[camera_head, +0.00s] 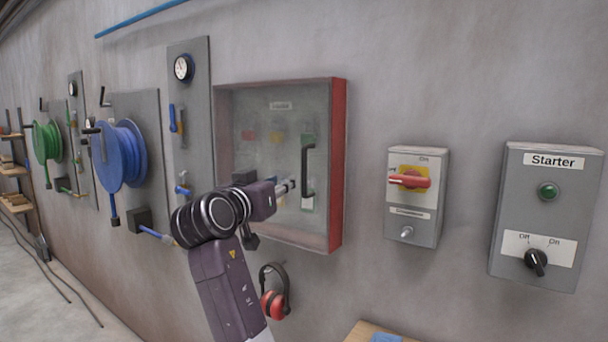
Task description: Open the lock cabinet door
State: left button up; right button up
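The lock cabinet (338,165) hangs on the wall at the picture's middle. It has red sides and a clear front door (240,110) that looks shut. A black upright bar handle (306,172) is on the door's right part. Behind the clear front, blurred coloured items and a small label show. My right gripper (289,186) is in front of the door, just left of the handle, pointing right towards it. I see no clear contact with the handle. Its fingers are too small to tell open from shut. My arm hides the cabinet's lower left corner. My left gripper is not in view.
Right of the cabinet are a grey switch box (427,225) with a red rotary handle and a grey Starter box (510,200). Red ear defenders (274,304) hang below. Blue (120,155) and green (45,142) hose reels are left. A wooden surface (364,331) shows at the bottom.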

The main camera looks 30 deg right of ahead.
aim_at(303, 165)
jog(key=s+d+r+m, duration=0.1)
jog(key=s+r+m, duration=0.1)
jog(key=s+r, duration=0.1)
jog(key=shift+g+h, duration=0.4)
jog(key=p+x, duration=0.1)
jog(key=x, duration=0.2)
jog(key=p+x, duration=0.1)
jog(key=x, duration=0.3)
jog(key=shift+r, duration=0.25)
jog(key=shift+w+d+f, duration=0.1)
jog(key=shift+w+d, duration=0.2)
jog(key=shift+c, duration=0.4)
grip_shut()
